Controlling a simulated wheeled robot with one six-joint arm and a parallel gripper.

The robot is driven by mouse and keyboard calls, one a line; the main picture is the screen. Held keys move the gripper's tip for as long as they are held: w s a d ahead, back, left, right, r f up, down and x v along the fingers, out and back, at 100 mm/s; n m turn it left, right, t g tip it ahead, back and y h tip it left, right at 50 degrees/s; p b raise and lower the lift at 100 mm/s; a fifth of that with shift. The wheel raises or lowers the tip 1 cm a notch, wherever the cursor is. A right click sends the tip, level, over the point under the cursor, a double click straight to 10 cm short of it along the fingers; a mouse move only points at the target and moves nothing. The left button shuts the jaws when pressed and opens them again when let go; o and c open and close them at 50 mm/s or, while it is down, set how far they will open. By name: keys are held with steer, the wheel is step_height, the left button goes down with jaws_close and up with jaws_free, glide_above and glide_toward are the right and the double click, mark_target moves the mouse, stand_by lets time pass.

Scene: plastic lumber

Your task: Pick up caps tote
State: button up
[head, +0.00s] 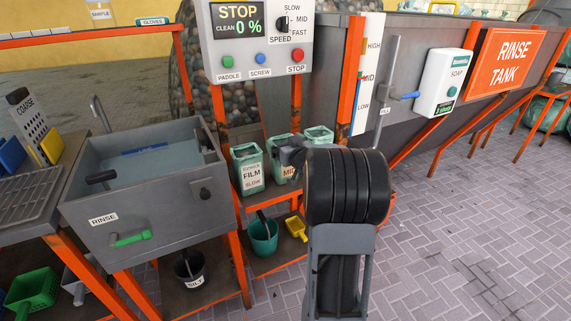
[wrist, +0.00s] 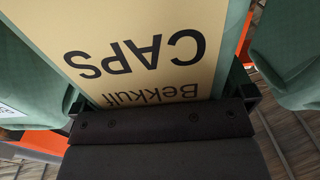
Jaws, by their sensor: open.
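The caps tote (wrist: 110,8) fills much of the wrist view, close up. It is green with a cream label reading "Bekkulf CAPS", upside down in the picture. My gripper (wrist: 165,104) is open right at the label's near edge, with a dark finger tip on each side. I cannot tell whether it touches the tote. In the head view my dark arm hides most of the gripper. A green tote (head: 318,134) shows behind the arm there, its label hidden, so I cannot tell whether it is the caps tote.
In the head view, the FILM SLOW tote (head: 247,169) and the MID tote (head: 281,158) stand on the orange-framed shelf. Below are a teal bucket (head: 263,238) and a yellow scoop (head: 296,229). The rinse sink (head: 150,210) is left. Paved floor at right is clear.

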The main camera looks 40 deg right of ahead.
steer(key=shift+c, duration=0.2)
steer(key=c, duration=1.1)
